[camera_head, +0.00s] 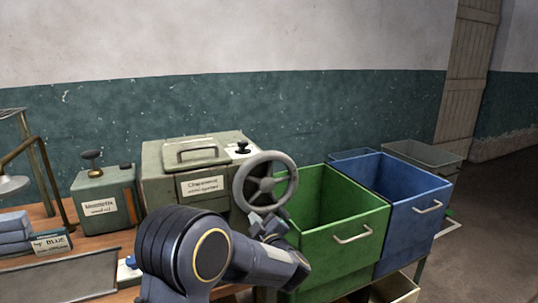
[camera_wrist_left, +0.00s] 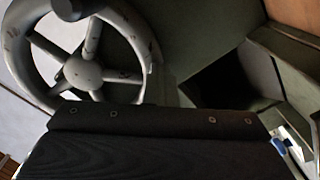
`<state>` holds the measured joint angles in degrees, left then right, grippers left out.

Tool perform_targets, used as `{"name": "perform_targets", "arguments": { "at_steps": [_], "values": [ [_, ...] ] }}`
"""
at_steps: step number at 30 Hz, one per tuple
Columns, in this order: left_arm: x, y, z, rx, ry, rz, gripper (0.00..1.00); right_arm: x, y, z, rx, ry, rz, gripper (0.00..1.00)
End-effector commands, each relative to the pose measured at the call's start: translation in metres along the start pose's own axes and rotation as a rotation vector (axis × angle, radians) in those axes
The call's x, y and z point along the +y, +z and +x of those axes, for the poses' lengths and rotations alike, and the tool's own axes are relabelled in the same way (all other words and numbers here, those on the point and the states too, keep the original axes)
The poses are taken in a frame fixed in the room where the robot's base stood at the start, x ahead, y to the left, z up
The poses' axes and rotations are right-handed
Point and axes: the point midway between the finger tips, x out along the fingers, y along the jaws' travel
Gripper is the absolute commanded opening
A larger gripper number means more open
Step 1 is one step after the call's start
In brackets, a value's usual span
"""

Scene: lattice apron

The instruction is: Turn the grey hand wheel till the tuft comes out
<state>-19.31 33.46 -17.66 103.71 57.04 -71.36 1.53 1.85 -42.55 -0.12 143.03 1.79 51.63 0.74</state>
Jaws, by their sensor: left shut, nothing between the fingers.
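The grey hand wheel (camera_head: 266,184) has several spokes and is mounted on the front right of a grey-green machine (camera_head: 160,190) on the bench. My left gripper (camera_head: 266,222) is at the wheel's lower rim, shut with nothing in it; I cannot tell if it touches the rim. In the left wrist view the wheel (camera_wrist_left: 83,74) fills the upper left, above a dark part of my gripper that hides its lower edge. A dark opening (camera_wrist_left: 235,82) shows to the right there. I see no tuft.
A green bin (camera_head: 345,215) and a blue bin (camera_head: 415,195) stand just right of the wheel. A smaller labelled box (camera_head: 105,200), a lamp (camera_head: 12,184) and folded blue cloths (camera_head: 14,232) are on the wooden bench at left. The floor at far right is clear.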

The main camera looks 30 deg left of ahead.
Motion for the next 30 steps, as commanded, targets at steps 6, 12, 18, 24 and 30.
{"name": "perform_targets", "arguments": {
  "at_steps": [6,12,18,24,30],
  "values": [
    [-0.003,-0.029,0.000,0.002,-0.001,-0.002,0.00,-0.003,-0.003,-0.006,0.000,0.000,0.000,0.32],
    [-0.005,-0.034,0.000,0.001,0.000,0.000,0.00,-0.003,-0.003,-0.006,0.000,0.000,0.000,0.32],
    [-0.005,-0.034,0.000,0.001,0.000,0.000,0.11,-0.003,-0.003,-0.006,0.000,0.000,0.000,0.32],
    [-0.005,-0.033,0.000,0.001,0.000,0.000,0.37,-0.003,-0.003,-0.006,0.000,0.000,0.000,0.32],
    [-0.005,-0.033,0.000,0.001,0.000,0.000,0.40,-0.003,-0.003,-0.006,0.000,0.000,0.000,0.32]
  ]
}}
